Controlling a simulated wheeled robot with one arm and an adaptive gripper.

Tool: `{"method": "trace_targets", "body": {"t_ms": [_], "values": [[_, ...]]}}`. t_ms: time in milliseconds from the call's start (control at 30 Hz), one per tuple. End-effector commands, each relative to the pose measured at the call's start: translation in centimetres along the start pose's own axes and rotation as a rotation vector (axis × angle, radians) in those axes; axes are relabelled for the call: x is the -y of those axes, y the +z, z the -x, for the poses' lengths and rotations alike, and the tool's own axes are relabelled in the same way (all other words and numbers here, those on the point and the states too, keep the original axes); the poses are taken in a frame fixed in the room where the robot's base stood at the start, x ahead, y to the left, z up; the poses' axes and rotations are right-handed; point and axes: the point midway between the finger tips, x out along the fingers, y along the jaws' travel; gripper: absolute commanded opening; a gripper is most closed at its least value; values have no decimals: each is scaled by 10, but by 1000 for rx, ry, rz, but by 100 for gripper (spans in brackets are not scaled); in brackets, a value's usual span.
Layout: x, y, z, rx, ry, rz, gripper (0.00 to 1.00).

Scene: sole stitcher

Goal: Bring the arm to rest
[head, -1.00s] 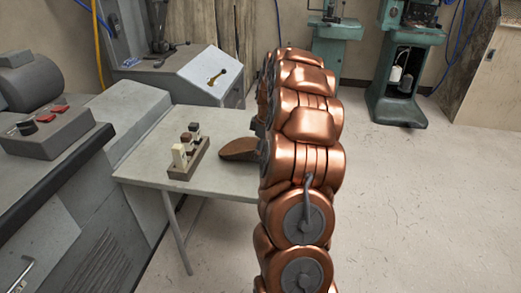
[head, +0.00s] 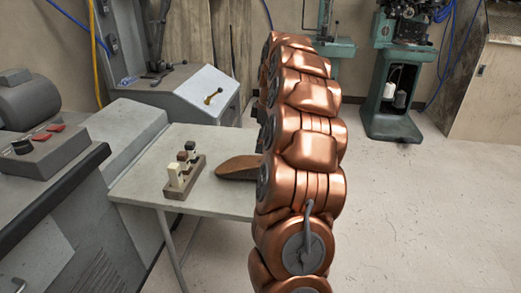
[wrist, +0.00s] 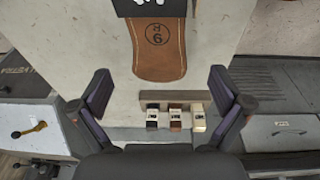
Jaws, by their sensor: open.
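My gripper (wrist: 160,107) shows in the wrist view with its two fingers spread wide apart and nothing between them. It is above the grey table (head: 215,195). A brown leather sole (wrist: 158,50) marked with a circled 9 and an R lies ahead of the fingertips, apart from them. The sole also shows in the head view (head: 238,167), partly hidden behind my copper arm. In the head view my arm stands tall in the middle and the gripper itself is hidden.
A small rack (head: 184,177) with white, brown and black pieces stands on the table, left of the sole. A grey machine with a control box (head: 45,150) is at the left. Green machines (head: 395,90) stand at the back. Open floor (head: 430,220) lies to the right.

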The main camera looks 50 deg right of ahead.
Motion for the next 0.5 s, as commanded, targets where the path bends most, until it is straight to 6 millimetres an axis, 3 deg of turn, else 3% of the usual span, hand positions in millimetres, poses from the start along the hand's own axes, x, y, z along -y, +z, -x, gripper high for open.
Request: {"method": "trace_targets", "body": {"t_ms": [367, 500], "values": [[2, -2, 7, 0, -2, 0, 100], [21, -22, 25, -1, -15, -6, 100]]}}
